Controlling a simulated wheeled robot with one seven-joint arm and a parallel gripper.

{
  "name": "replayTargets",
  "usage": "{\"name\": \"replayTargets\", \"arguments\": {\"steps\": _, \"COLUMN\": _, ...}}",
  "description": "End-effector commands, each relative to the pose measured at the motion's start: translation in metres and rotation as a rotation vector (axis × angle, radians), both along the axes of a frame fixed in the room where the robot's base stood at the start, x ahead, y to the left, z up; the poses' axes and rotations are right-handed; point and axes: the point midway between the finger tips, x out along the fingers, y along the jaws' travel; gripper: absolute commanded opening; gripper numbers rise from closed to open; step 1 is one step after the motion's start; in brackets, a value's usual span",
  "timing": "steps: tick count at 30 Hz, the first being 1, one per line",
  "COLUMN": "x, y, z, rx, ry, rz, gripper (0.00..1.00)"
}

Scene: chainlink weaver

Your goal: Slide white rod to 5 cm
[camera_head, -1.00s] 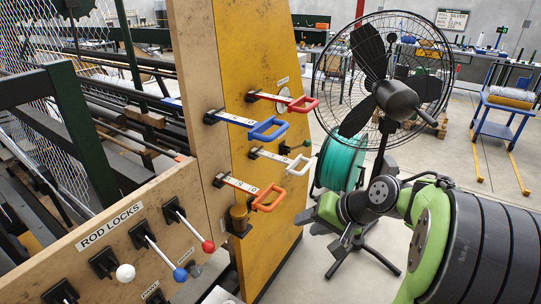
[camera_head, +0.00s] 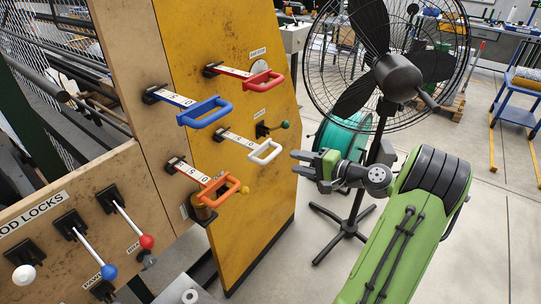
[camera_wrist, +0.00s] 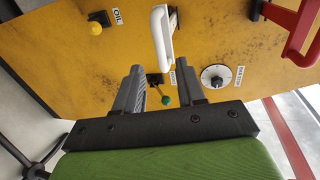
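The white rod (camera_head: 238,140) sticks out of the yellow panel and carries a marked scale; I cannot read its exact setting. Its white handle (camera_head: 265,154) is a loop at the rod's outer end. In the wrist view the white handle (camera_wrist: 161,35) is ahead of the fingertips, near the top middle. My gripper (camera_head: 298,163) is open and empty, just right of the white handle and apart from it. In the wrist view my gripper (camera_wrist: 163,82) shows two spread grey fingers with nothing between them touching either one.
Red (camera_head: 264,83), blue (camera_head: 208,114) and orange (camera_head: 222,190) handles stick out around the white one. A green-knobbed lever (camera_head: 284,125) is close by. Rod-lock levers with white (camera_head: 23,275), blue (camera_head: 109,272) and red (camera_head: 147,241) knobs stand lower left. A fan (camera_head: 390,75) stands behind my arm.

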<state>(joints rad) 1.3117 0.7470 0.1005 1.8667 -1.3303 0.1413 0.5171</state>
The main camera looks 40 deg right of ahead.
Motion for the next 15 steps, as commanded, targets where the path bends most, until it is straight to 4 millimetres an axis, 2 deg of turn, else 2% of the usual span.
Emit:
{"name": "replayTargets", "arguments": {"steps": 3, "x": 0.029, "y": 0.012, "z": -0.006, "rx": 0.000, "ry": 0.000, "rz": 0.006, "gripper": 0.39}}
{"name": "replayTargets", "arguments": {"steps": 9, "x": 0.071, "y": 0.026, "z": -0.016, "rx": -0.001, "ry": 0.001, "rz": 0.004, "gripper": 0.39}}
{"name": "replayTargets", "arguments": {"steps": 15, "x": 0.092, "y": 0.032, "z": -0.021, "rx": -0.001, "ry": 0.001, "rz": 0.001, "gripper": 0.39}}
